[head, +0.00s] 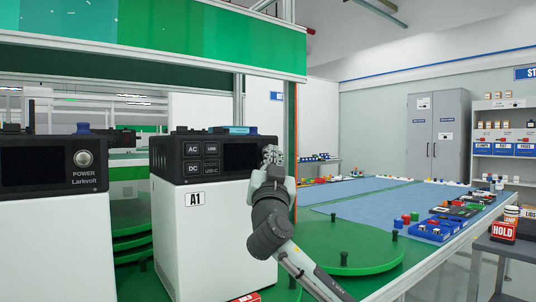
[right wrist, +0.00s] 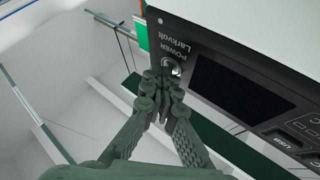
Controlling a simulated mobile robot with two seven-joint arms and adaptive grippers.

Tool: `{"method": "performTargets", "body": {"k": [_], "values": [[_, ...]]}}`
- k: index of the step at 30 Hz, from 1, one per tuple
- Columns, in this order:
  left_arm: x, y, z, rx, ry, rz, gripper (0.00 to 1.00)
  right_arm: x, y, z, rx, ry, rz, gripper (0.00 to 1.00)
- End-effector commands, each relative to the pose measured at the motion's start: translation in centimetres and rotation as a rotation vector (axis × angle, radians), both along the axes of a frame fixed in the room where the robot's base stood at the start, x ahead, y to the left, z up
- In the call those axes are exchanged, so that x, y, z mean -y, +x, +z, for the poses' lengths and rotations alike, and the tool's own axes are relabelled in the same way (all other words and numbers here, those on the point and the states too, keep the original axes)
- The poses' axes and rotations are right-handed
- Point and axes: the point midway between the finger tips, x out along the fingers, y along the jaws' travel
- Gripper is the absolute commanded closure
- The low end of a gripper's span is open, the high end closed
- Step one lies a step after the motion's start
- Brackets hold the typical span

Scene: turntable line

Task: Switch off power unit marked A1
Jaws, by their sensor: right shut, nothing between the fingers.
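The power unit marked A1 (head: 200,240) is a white cabinet with a black control head (head: 172,160) on top. AC, USB, DC and USB-C keys sit left of its dark display (head: 238,157). My right gripper (head: 272,155) is shut and empty at the right end of that panel, hiding the power button in the head view. In the right wrist view, the panel appears upside down. There, the closed fingertips (right wrist: 162,78) overlap the edge of the round silver power button (right wrist: 174,68), beside the words POWER Larkvolt. I cannot tell whether they touch it. My left gripper is not in view.
A similar power unit (head: 50,235) with a visible silver button stands at the left. A green turntable (head: 345,262) with dark pegs lies right of A1. Beyond it, a blue-topped table (head: 345,192) holds small coloured parts. A red HOLD box (head: 503,231) stands far right.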

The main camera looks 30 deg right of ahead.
Motion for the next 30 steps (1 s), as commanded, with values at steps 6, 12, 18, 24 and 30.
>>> {"method": "performTargets", "body": {"k": [6, 12, 18, 24, 30], "values": [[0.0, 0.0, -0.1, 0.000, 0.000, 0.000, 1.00, 0.0, 0.1, 0.0, -0.001, 0.000, 0.000, 1.00], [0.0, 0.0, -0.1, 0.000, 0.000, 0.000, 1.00, 0.0, 0.0, -0.1, -0.001, 0.000, 0.000, 1.00], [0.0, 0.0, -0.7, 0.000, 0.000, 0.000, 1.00, 0.1, -0.9, -0.2, 0.001, 0.001, 0.001, 1.00], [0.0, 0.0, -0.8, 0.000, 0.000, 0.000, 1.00, 0.1, -1.5, -0.1, -0.001, 0.000, 0.000, 1.00], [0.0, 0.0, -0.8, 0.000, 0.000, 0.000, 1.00, 0.1, -1.5, -0.1, -0.001, 0.000, 0.000, 1.00]]}}
